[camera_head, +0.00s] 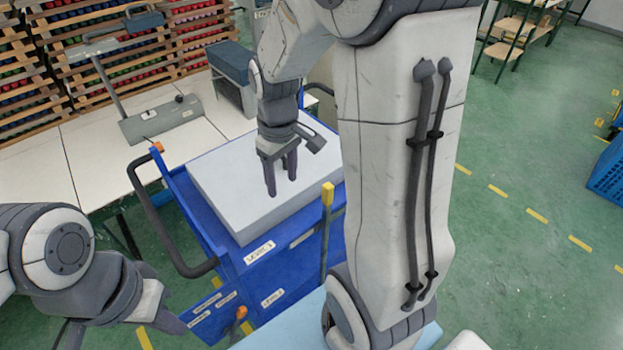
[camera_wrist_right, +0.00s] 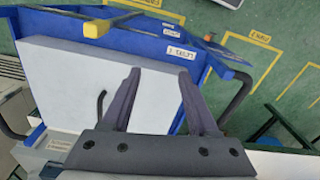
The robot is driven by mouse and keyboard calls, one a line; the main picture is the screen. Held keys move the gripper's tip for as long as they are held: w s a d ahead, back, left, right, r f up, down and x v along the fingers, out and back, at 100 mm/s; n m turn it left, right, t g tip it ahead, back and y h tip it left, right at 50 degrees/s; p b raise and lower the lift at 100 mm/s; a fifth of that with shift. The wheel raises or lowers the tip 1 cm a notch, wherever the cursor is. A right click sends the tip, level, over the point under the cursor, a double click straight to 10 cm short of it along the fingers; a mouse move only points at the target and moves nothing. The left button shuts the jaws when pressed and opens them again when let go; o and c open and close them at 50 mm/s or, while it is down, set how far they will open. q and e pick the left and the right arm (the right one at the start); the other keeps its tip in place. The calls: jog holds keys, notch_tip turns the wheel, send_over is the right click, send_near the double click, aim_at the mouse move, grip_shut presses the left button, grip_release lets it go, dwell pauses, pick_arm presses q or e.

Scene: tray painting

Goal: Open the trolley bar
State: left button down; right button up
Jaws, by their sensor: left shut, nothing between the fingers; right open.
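The blue trolley (camera_head: 235,262) stands in front of me with a large pale grey block on top. A bar with a yellow end (camera_head: 328,193) is at the trolley's right front; the yellow end also shows in the right wrist view (camera_wrist_right: 96,28). I cannot tell whether the bar is latched. My right gripper (camera_head: 281,187) is open and empty above the block, left of the bar and apart from it. Its two fingers (camera_wrist_right: 158,75) show in the wrist view. My left gripper (camera_head: 172,323) is shut and empty at the lower left, away from the bar.
The pale block (camera_head: 240,215) fills much of the trolley top. A black handle (camera_head: 160,225) curves along the trolley's left side. An orange-capped part (camera_head: 241,312) is at the front. A white table (camera_head: 95,165) stands behind left. Green floor (camera_head: 530,170) is clear at right.

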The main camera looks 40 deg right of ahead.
jog(key=m, duration=0.2)
send_over(327, 194)
jog(key=w, duration=0.1)
jog(key=f, duration=0.3)
jog(key=shift+d+f, duration=0.1)
jog(key=shift+d, duration=0.3)
jog(key=shift+d+f, duration=0.2)
jog(key=shift+f, duration=0.1)
notch_tip(327, 194, down, 10)
jog(key=shift+r+p, duration=0.1)
jog(key=shift+p, duration=0.3)
grip_shut()
